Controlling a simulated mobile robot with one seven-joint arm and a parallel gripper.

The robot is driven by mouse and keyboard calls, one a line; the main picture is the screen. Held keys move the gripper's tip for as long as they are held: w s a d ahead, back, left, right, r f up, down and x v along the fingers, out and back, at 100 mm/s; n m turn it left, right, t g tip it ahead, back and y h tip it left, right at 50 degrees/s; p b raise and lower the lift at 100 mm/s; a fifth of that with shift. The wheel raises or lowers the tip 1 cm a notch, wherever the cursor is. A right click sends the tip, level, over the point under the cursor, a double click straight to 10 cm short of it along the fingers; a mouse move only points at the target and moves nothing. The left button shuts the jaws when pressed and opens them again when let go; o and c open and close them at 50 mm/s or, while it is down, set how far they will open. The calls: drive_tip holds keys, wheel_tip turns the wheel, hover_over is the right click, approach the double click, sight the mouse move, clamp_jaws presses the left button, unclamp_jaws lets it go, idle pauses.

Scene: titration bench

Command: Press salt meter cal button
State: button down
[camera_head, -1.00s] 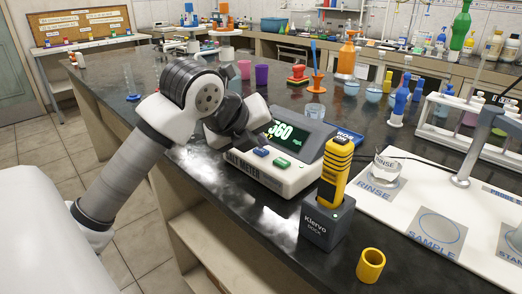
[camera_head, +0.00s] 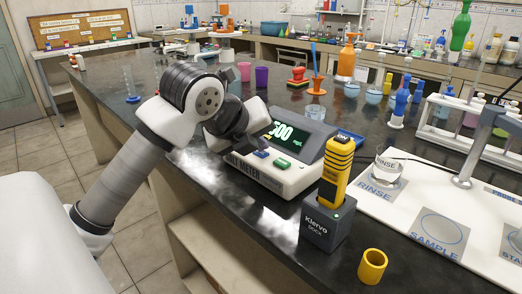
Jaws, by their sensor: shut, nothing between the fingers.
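The white salt meter (camera_head: 273,178) stands on the black bench, with green digits on its dark sloped display (camera_head: 291,139). The digits are partly hidden by my arm; the visible part looks like "00" after a cut-off figure. A blue button (camera_head: 261,154) and a green button (camera_head: 282,163) sit on its front panel. I cannot read which is cal. My gripper (camera_head: 246,145) is shut and empty, at the left of the panel, close to the blue button. I cannot tell whether its tips touch the meter.
A yellow probe (camera_head: 336,168) stands in a dark Klervo dock (camera_head: 327,222) right of the meter. A yellow cup (camera_head: 372,266) is in front. A rinse beaker (camera_head: 388,166) stands on the white board. The bench's front edge runs below the meter.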

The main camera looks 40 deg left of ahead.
drive_tip(key=shift+r+p, duration=0.35)
drive_tip(key=shift+r, duration=0.45)
drive_tip(key=shift+r, duration=0.1)
wheel_tip(320, 180, up, 5)
drive_tip(key=p, duration=0.2)
drive_tip(key=shift+p, duration=0.4)
idle(0.5)
